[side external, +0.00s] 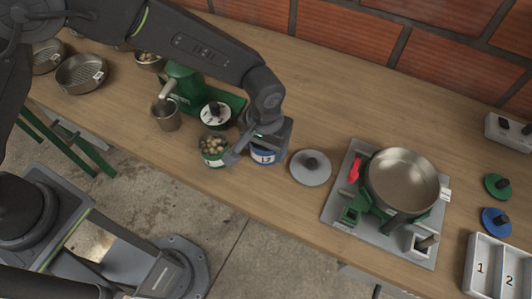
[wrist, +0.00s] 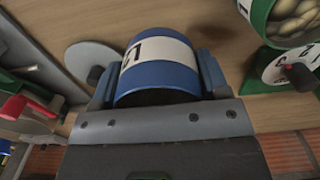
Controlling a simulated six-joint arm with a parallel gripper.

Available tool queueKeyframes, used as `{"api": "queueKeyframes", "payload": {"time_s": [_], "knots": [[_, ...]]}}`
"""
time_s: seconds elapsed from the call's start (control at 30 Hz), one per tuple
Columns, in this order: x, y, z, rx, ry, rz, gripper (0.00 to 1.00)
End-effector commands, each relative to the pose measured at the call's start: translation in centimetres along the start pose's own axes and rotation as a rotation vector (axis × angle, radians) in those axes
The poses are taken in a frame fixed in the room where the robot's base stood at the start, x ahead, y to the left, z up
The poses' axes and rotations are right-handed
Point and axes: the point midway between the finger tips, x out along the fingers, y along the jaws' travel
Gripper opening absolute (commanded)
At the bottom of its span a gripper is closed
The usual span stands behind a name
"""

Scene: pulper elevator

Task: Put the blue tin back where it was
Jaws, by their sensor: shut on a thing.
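The blue tin (side external: 263,157) has a white label with dark numbers and is near the front middle of the table. My gripper (side external: 258,153) is shut on the tin, with a finger on each side; the fingers also show in the wrist view (wrist: 157,82). The tin's upper part is hidden behind the gripper in the side view. I cannot tell whether its base touches the table.
A green tin of pale beans (side external: 213,147) stands close on the left. A grey knobbed lid (side external: 312,169) lies on the right. Behind is a green machine (side external: 182,88) with a metal cup (side external: 166,115). A pan (side external: 402,180) sits on a grey tray (side external: 338,215). Green (side external: 497,186) and blue lids (side external: 496,222) lie far right.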

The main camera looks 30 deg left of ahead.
Motion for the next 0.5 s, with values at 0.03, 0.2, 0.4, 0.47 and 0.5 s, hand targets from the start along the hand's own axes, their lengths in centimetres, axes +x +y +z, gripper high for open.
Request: {"api": "queueKeyframes", "payload": {"time_s": [0.03,0.2,0.4,0.47,0.5], "knots": [[0.2,0.1,0.1,0.0,-0.001,0.0,0.42],[2.0,0.1,0.1,0.0,-0.003,-0.003,0.42],[4.1,0.1,0.1,0.0,-0.001,0.0,0.42],[4.1,0.1,0.0,0.0,0.0,0.0,0.42],[4.1,0.1,0.0,0.0,0.0,0.0,0.42]]}}
